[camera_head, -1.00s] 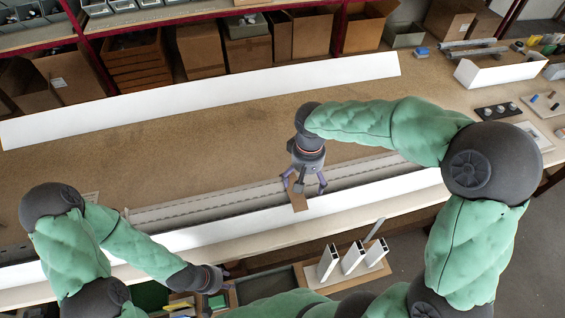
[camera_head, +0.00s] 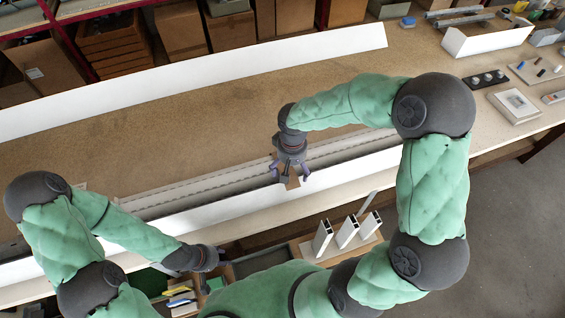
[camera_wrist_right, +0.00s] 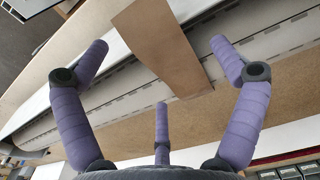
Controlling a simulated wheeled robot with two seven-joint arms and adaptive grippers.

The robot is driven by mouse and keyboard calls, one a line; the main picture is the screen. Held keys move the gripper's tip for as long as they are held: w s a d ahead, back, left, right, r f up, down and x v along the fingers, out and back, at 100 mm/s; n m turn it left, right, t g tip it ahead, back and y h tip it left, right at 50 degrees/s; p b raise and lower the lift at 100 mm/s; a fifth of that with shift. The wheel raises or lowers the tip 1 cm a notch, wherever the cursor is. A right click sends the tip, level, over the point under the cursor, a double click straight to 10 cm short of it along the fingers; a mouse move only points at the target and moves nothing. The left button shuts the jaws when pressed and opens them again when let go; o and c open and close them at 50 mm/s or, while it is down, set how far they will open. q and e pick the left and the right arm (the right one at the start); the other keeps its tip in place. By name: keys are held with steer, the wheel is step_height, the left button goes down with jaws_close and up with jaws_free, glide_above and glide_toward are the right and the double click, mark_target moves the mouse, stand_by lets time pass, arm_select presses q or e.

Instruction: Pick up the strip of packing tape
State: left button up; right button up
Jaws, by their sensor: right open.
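The strip of packing tape (camera_head: 294,182) is a brown flat strip lying across the long shutter profile near the table's front edge. It also shows in the right wrist view (camera_wrist_right: 162,48), running from the upper left to the middle. My right gripper (camera_head: 289,176) is open above the strip. In the right wrist view its purple fingers (camera_wrist_right: 160,66) are spread, with the strip seen between and beyond them; contact is not visible. My left gripper (camera_head: 222,256) is low over the trays at the front, apart from the strip. Its finger opening is too small to tell.
A long white profile (camera_head: 200,80) lies across the back of the table. Three white profile pieces (camera_head: 347,231) stand on a wooden board at the front. Trays with tools (camera_head: 182,298) are at lower left. Brown bench surface (camera_head: 190,130) is free in the middle.

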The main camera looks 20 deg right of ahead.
steer(key=shift+f, duration=0.65)
steer(key=c, duration=0.9)
